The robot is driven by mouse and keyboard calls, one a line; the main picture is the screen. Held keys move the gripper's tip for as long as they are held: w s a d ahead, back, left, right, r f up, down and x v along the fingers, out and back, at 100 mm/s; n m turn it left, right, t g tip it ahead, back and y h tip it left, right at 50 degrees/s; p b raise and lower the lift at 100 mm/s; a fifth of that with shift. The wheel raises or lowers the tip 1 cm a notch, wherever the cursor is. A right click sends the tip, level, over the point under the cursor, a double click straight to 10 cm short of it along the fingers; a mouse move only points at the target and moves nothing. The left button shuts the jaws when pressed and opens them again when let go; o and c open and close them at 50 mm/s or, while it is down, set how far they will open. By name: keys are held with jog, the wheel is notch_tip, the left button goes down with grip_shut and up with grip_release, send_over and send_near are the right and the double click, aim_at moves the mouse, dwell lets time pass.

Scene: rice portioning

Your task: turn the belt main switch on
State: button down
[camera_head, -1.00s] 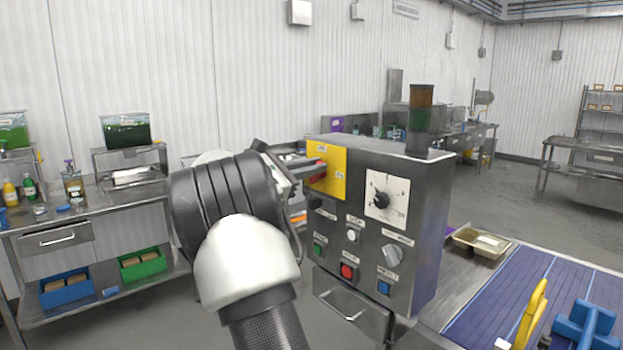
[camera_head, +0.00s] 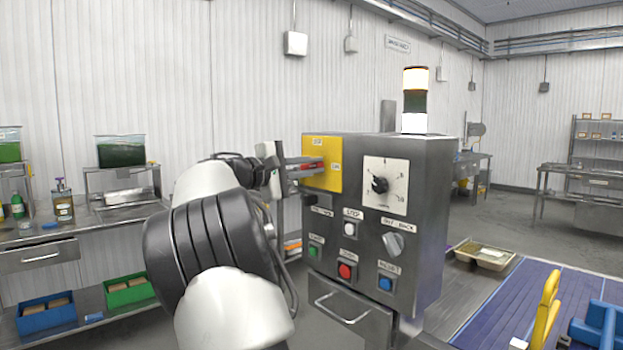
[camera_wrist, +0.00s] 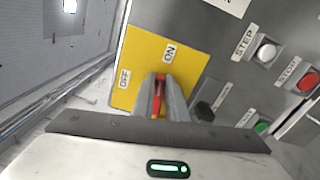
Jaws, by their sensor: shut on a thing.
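The belt main switch is a red handle (camera_wrist: 160,83) on a yellow plate (camera_head: 322,150) at the upper left of the grey control box (camera_head: 425,190). The plate carries OFF and ON labels, readable in the wrist view (camera_wrist: 131,60). My gripper (camera_head: 318,167) is shut on the red handle; in the wrist view its fingers (camera_wrist: 160,90) stand on either side of it. The handle points toward the ON label, up in the wrist view. Its base is partly hidden by the fingers.
The box also bears a dial (camera_head: 386,184), a white button (camera_head: 350,229), a red button (camera_head: 346,271) and a blue button (camera_head: 386,284). A blue belt (camera_head: 520,300) with a tray (camera_head: 483,253) lies to the right. A steel bench (camera_head: 90,235) stands at the left.

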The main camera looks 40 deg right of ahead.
jog(key=shift+f+m+b, duration=0.35)
jog(key=shift+m+b, duration=0.65)
jog(key=shift+m, duration=0.1)
jog(key=c, duration=1.8)
grip_release()
jog(key=shift+o, duration=0.2)
jog(key=shift+a, duration=0.1)
jog(key=s+a, duration=0.1)
jog(key=a, duration=1.6)
jog(key=shift+s, duration=0.2)
jog(key=shift+a, duration=0.1)
